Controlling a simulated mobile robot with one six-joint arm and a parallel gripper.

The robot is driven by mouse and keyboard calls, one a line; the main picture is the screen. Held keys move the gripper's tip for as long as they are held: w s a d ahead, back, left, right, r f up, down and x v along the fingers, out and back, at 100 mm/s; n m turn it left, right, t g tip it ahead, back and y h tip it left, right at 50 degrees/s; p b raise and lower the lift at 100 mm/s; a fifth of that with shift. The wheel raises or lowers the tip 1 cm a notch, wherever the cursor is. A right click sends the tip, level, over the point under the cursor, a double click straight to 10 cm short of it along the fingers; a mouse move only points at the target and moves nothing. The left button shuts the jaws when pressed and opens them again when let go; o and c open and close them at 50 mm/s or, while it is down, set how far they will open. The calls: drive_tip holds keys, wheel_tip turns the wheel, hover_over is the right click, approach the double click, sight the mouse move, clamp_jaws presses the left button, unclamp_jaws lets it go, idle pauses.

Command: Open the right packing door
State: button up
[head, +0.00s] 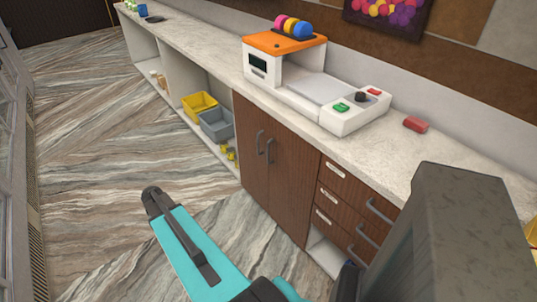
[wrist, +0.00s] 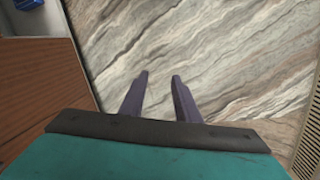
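The cabinet has two brown wooden doors side by side under the counter in the head view. The right packing door (head: 288,192) is shut, with a dark vertical handle (head: 271,151) near its left edge. The left door (head: 249,150) is also shut, its handle (head: 260,142) close beside the other. In the wrist view my gripper (wrist: 160,75) shows two purple fingers apart with nothing between them, over the floor. A brown wooden panel (wrist: 40,90) lies to their left; I cannot tell which one. My teal arm is in the head view, apart from the doors; its fingers are not clear there.
Drawers (head: 350,207) with handles stand right of the doors. Open shelving left holds a yellow bin (head: 199,105) and a grey bin (head: 216,125). The countertop (head: 215,72) carries an orange-topped machine (head: 285,42) and a red block (head: 415,124). The marbled floor (head: 100,130) is clear.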

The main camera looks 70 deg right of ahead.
drive_tip(key=s+d+r+m+h+b, duration=0.1)
drive_tip(key=s+d+r+m, duration=0.3)
drive_tip(key=d, duration=0.8)
drive_tip(key=w+d+r+m+h+b, duration=0.15)
drive_tip(key=d+r, duration=0.45)
drive_tip(key=d, duration=0.6)
drive_tip(key=s+d+r+m+b, duration=0.1)
drive_tip(key=s+d+r+m, duration=0.2)
drive_tip(key=s+d+r, duration=0.4)
drive_tip(key=s+d+r+m+h+b, duration=0.1)
drive_tip(key=s+d+r+m, duration=0.2)
drive_tip(key=s+d+r, duration=0.4)
drive_tip(key=s+d, duration=0.1)
drive_tip(key=d, duration=0.4)
drive_tip(key=shift+s+d+b, duration=0.25)
drive_tip(key=shift+d+b, duration=0.05)
drive_tip(key=p, duration=0.2)
hover_over(268, 162)
drive_tip(key=shift+w+d+f, duration=0.1)
drive_tip(key=shift+d+f, duration=0.1)
drive_tip(key=shift+f, duration=3)
drive_tip(key=shift+d+f, duration=0.15)
drive_tip(key=shift+f, duration=3)
clamp_jaws()
